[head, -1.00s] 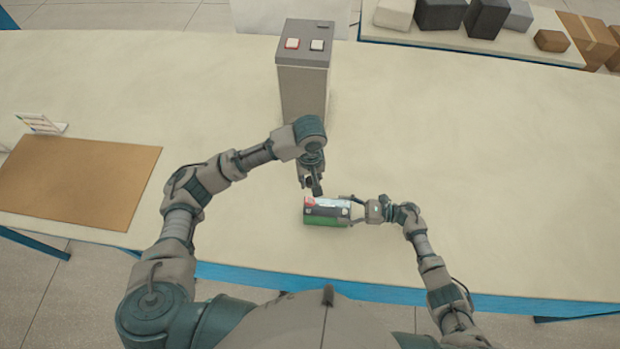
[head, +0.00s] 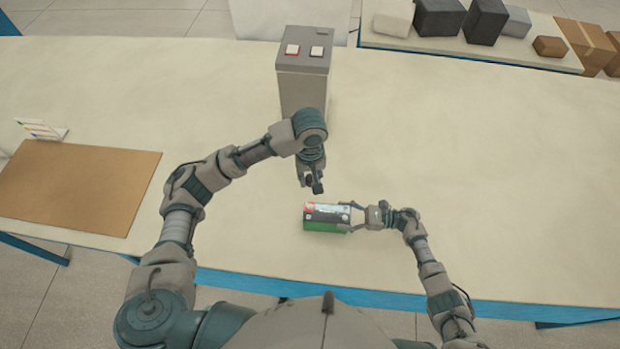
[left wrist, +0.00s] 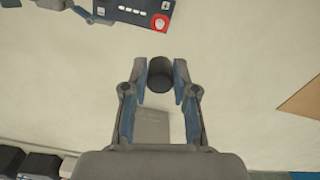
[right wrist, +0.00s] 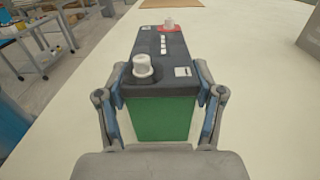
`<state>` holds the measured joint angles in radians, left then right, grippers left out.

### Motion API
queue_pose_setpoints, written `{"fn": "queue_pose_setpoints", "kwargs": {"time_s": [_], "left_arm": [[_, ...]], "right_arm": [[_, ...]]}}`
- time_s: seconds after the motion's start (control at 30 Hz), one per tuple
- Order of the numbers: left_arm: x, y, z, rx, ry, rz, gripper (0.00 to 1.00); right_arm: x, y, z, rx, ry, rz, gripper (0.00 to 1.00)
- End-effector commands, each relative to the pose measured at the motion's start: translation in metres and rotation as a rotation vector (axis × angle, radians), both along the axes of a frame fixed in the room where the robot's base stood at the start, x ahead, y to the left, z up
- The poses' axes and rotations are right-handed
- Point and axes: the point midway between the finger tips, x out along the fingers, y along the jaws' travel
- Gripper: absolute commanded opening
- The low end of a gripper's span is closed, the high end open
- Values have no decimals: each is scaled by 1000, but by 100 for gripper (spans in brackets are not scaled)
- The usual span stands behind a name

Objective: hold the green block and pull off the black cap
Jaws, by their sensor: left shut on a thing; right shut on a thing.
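The green block (head: 323,227) has a black top with a red corner patch, and its body shows green in the right wrist view (right wrist: 162,118). Two pale posts stand bare on its top. My right gripper (head: 350,215) is shut on the block's right end, one finger on each side. My left gripper (head: 313,187) is just beyond the block, shut on the black cap (left wrist: 160,75), which sits between its fingertips in the left wrist view. The cap is apart from the block. In the head view the cap is hard to make out.
A grey box with two buttons (head: 303,85) stands behind my left gripper. A brown mat (head: 75,185) and a small white rack (head: 42,129) are at left. Several boxes sit on a back shelf (head: 470,48). The table at right is clear.

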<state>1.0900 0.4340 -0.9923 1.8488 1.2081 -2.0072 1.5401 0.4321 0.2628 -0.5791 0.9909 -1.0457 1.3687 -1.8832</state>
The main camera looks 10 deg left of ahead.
Motion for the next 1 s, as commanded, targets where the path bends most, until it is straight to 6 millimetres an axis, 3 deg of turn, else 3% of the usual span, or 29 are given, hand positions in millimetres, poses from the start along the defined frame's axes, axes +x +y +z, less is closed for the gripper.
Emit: {"fn": "queue_pose_setpoints", "kwargs": {"time_s": [0.37,0.4,0.5,0.87,1.0], "left_arm": [[0,0,7,0,-1,0,0],[0,0,7,0,-1,0,0],[0,0,7,0,-1,0,0],[0,0,7,0,-1,0,0],[0,0,7,0,-1,0,0]], "right_arm": [[0,0,0,0,0,-1,0],[0,0,0,0,0,-1,70],[0,0,0,0,0,-1,95],[0,-1,0,0,0,-1,97],[2,-16,-1,-3,0,-2,97]]}}
